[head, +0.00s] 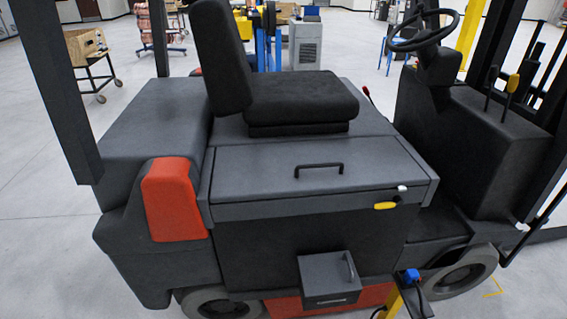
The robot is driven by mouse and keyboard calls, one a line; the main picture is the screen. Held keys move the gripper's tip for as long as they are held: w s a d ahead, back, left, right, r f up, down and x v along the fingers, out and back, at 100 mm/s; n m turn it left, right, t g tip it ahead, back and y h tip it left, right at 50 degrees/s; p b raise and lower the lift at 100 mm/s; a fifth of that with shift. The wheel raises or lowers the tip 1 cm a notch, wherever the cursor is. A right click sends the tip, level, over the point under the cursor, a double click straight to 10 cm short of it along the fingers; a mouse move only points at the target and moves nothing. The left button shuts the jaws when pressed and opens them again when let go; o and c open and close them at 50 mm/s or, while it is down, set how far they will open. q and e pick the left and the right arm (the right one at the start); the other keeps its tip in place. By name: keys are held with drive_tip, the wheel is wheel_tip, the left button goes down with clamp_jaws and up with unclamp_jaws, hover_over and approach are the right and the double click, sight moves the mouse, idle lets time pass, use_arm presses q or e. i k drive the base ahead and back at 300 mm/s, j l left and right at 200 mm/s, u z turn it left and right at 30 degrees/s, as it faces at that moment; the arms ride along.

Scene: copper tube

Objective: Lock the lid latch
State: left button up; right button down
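A dark grey lid (260,175) with a black bar handle (319,167) lies flat and looks closed on the compartment below the seat of a forklift. A yellow latch lever (385,206) sits on the front face near the lid's right end and lies roughly level. A small white piece (402,188) is just above it at the lid's edge. Whether the two are engaged is too small to tell. Neither of my grippers is in view.
The black seat (290,100) is behind the lid, and the steering wheel (424,28) and levers are at the right. A dark box (330,280) juts out low in front. A yellow post with a blue top (408,276) stands at lower right. Open floor lies left.

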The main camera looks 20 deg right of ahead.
sight(382, 206)
drive_tip(key=l+z, duration=0.15)
drive_tip(key=z, duration=1.45)
drive_tip(key=i+l, duration=0.15)
drive_tip(key=l, duration=0.2)
drive_tip(key=i+l, duration=0.15)
drive_tip(key=l, duration=0.2)
drive_tip(key=i+l, duration=0.1)
drive_tip(key=l, duration=0.3)
drive_tip(key=i+l, duration=0.15)
drive_tip(key=l, duration=0.2)
drive_tip(key=i+l, duration=0.15)
drive_tip(key=l, duration=0.2)
